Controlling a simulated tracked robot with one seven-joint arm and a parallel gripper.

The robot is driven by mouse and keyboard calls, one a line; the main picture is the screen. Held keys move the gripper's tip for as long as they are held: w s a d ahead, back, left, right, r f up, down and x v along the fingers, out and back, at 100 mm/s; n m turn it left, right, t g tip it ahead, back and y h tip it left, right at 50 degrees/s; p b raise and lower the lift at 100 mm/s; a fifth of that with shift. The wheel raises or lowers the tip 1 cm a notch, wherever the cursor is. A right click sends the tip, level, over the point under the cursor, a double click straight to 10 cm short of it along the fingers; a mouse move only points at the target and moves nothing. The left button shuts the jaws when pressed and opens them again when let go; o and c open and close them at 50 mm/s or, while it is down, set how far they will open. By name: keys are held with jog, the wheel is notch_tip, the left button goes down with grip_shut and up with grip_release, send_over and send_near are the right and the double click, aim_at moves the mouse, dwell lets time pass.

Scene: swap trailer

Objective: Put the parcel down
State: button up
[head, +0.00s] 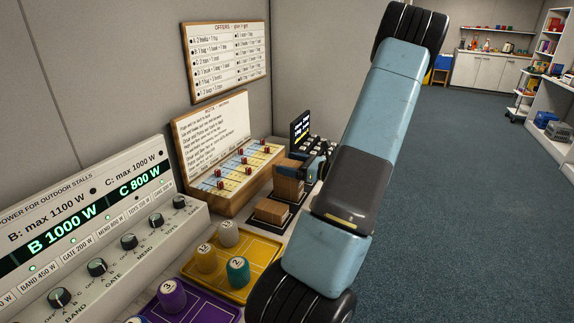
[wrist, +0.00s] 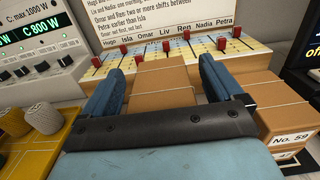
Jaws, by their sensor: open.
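A brown cardboard parcel (wrist: 160,78) tied with string shows between the two blue fingers of my gripper (wrist: 158,80) in the wrist view. The fingers are spread, with a gap visible beside the parcel on each side. Its lower part is hidden behind my gripper, so I cannot tell what it rests on. In the head view a low parcel (head: 271,211) lies on a black pad, and a stack of parcels (head: 289,186) stands behind it. My gripper (head: 316,167) is beside the stack, partly hidden by my arm.
Another parcel (wrist: 268,97) stands close to the right finger, on top of a numbered one. A rota board (head: 212,122) with red pegs stands behind. A control panel (head: 95,235) and trays of spools, one yellow (head: 262,252), are left. A keypad (head: 301,130) is beyond the stack.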

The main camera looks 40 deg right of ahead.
jog(key=v, duration=1.1)
jog(key=w+a+r+n+g+y, duration=0.1)
jog(key=w+a+r+n+g, duration=0.25)
jog(key=a, duration=0.55)
jog(key=a+r+n+g+y, duration=0.1)
jog(key=a+r+n+g, duration=0.2)
jog(key=a+n+g, duration=0.35)
jog(key=w+a+r+n+g, duration=0.1)
jog(key=a+r+n+g, duration=0.3)
jog(key=a, duration=0.6)
jog(key=s+a+r+n+t+h, duration=0.1)
jog(key=s+a+r+n+h, duration=0.3)
jog(key=a+n, duration=0.3)
jog(key=s+a+r+n+t+h, duration=0.2)
jog(key=s+a+r+n+h, duration=0.2)
jog(key=s+a+r+n, duration=0.3)
jog(key=n, duration=0.3)
jog(key=shift+s+a+r+n+h, duration=0.2)
jog(key=shift+s+a+n+h, duration=0.1)
jog(key=shift+h, duration=0.1)
